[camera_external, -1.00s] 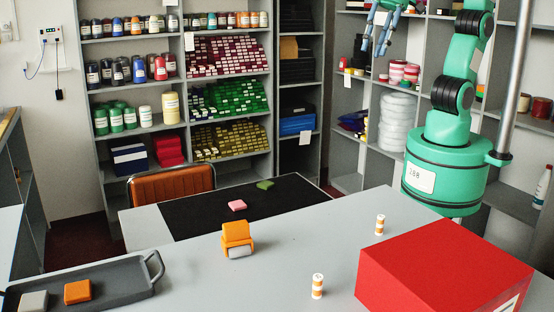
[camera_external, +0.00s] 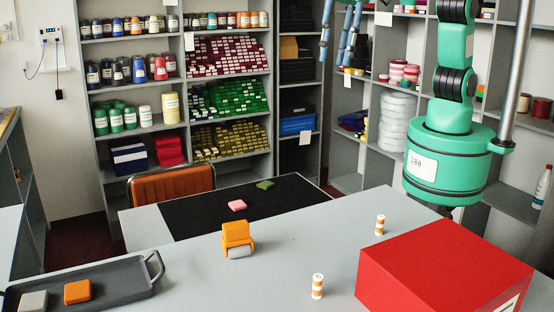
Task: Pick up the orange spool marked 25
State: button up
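Two small spools with orange and white bands stand upright on the grey counter (camera_external: 200,275). One spool (camera_external: 317,286) is near the front, left of the red box. The other spool (camera_external: 380,225) stands farther back, just behind the red box's left end. Any number on them is too small to read, so I cannot tell which is marked 25. My gripper (camera_external: 337,50) hangs at the top of the picture, high above and beyond the counter. Its blue fingers point down and are apart, with nothing seen between them. Its upper part is cut off by the picture edge.
A large red box (camera_external: 440,265) fills the counter's right front. An orange dispenser with a grey roller (camera_external: 237,238) stands mid-counter. A dark tray (camera_external: 120,285) at left holds an orange block (camera_external: 77,292) and a grey one. A black mat (camera_external: 290,205) holds pink and green pieces.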

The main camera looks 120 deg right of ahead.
jog(key=w+a+f+p, duration=0.2)
jog(key=w+a+f, duration=0.3)
jog(key=w+a, duration=0.25)
jog(key=n+g+p, duration=0.1)
jog(key=g+p, duration=0.2)
jog(key=p, duration=0.2)
send_over(320, 276)
notch_tip(320, 276, down, 20)
jog(key=shift+f+h, duration=0.1)
jog(key=shift+h, duration=0.2)
jog(key=shift+f, duration=0.1)
jog(key=shift+f, duration=4.25)
jog(key=shift+f, duration=0.1)
